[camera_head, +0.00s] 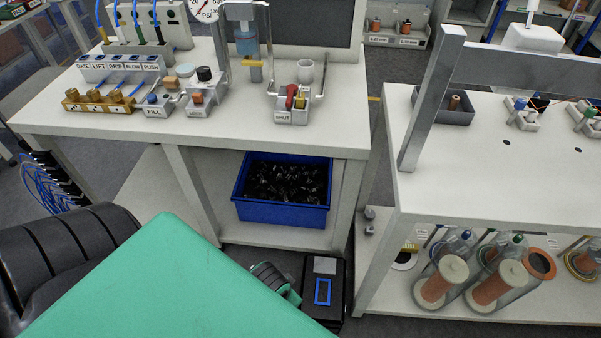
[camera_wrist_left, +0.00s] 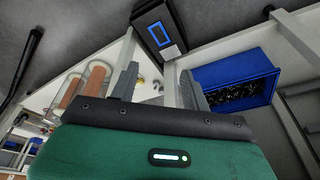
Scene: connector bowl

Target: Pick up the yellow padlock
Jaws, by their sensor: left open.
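Two small yellow items show in the head view, both too small to tell which is the padlock. One yellow item (camera_head: 300,101) is beside a red one in the small grey tray (camera_head: 291,117) labelled SHUT on the left bench. The other yellow item (camera_head: 411,248) is by a white disc under the right bench. My left gripper (camera_wrist_left: 159,70) is open in the left wrist view, with nothing held between its fingers. A small yellowish thing (camera_wrist_left: 140,79) shows beyond the fingers there. In the head view my green arm covers the lower left and the fingers cannot be made out.
A blue bin (camera_head: 281,211) of dark parts stands under the left bench (camera_head: 120,119). A black box (camera_head: 325,265) with a blue square stands between the benches. The right bench (camera_head: 470,180) has a metal frame and copper spools (camera_head: 437,285) below. The left bench's front strip is clear.

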